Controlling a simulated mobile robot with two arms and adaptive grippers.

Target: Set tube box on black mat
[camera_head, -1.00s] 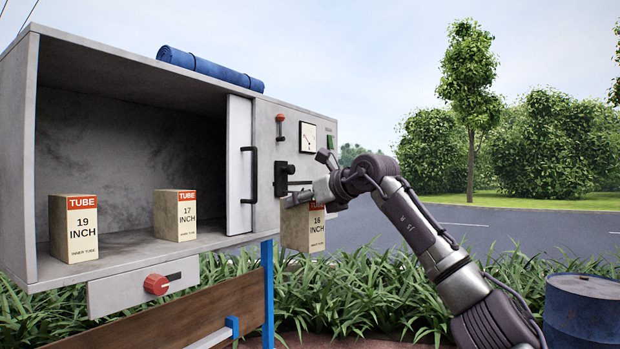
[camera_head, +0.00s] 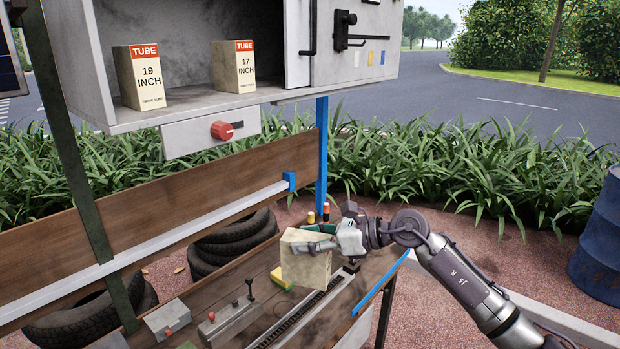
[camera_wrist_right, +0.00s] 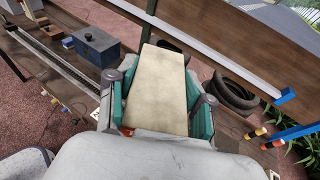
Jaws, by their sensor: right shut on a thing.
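A cream tube box (camera_head: 306,270) is held above the wooden workbench (camera_head: 245,268) in the head view. Its printed label does not show now. My right gripper (camera_head: 318,245) is shut on it from the right side. In the right wrist view the box (camera_wrist_right: 158,88) sits between the two teal finger pads. Two other tube boxes stand upright in the grey cabinet: the 19 inch box (camera_head: 142,78) and the 17 inch box (camera_head: 233,68). I cannot make out a black mat in either view. My left gripper is not in view.
On the bench are a dark slotted rail (camera_head: 300,318), a yellow object (camera_head: 281,280), a grey lever block (camera_head: 228,318) and small orange and black cylinders (camera_head: 326,211). A blue toolbox (camera_wrist_right: 93,45) shows in the right wrist view. Tires (camera_head: 236,240) lie behind the bench.

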